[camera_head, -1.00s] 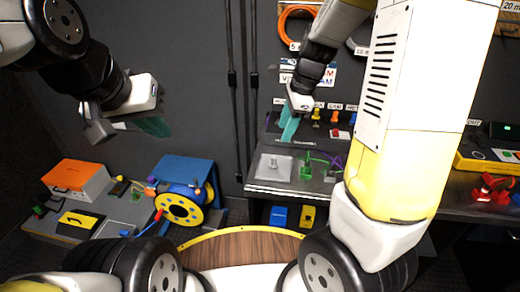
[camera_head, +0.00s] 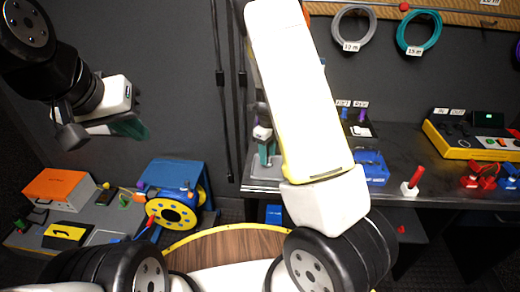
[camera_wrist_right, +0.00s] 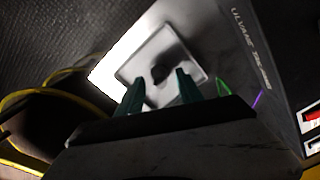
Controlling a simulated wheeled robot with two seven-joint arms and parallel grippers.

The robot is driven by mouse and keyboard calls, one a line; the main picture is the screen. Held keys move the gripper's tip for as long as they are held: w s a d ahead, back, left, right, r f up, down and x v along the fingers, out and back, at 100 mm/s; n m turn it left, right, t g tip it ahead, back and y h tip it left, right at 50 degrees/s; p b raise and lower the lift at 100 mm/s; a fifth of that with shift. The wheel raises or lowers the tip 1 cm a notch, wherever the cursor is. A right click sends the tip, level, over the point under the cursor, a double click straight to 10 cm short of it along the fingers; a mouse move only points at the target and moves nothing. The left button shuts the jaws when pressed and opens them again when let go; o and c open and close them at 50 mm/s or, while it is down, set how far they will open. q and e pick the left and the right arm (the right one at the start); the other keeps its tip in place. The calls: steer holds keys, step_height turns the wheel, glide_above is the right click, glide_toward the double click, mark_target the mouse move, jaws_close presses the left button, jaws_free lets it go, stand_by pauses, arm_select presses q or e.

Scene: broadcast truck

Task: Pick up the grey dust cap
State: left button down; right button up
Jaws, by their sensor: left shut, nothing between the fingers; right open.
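A small dark piece, which looks like the grey dust cap (camera_wrist_right: 161,73), sits on a pale square plate (camera_wrist_right: 138,66) in the right wrist view. My right gripper (camera_wrist_right: 158,84) is open, with its two teal fingers on either side of the cap in that picture. I cannot tell whether they touch it. In the head view the right gripper (camera_head: 267,156) is low over the left end of the dark bench, and my right arm hides the cap and much of the bench there. My left gripper (camera_head: 130,128) is shut and empty, raised at the left.
The dark bench (camera_head: 408,150) runs right, carrying a blue tray (camera_head: 371,168), a red-handled piece (camera_head: 413,181) and a yellow console (camera_head: 470,137). At lower left are an orange case (camera_head: 58,187) and a blue-and-yellow reel (camera_head: 172,212). Yellow cable (camera_wrist_right: 45,95) lies left in the wrist view.

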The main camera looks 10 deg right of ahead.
steer(key=shift+f, duration=0.95)
steer(key=shift+c, duration=0.4)
jaws_close()
steer(key=shift+r, duration=0.15)
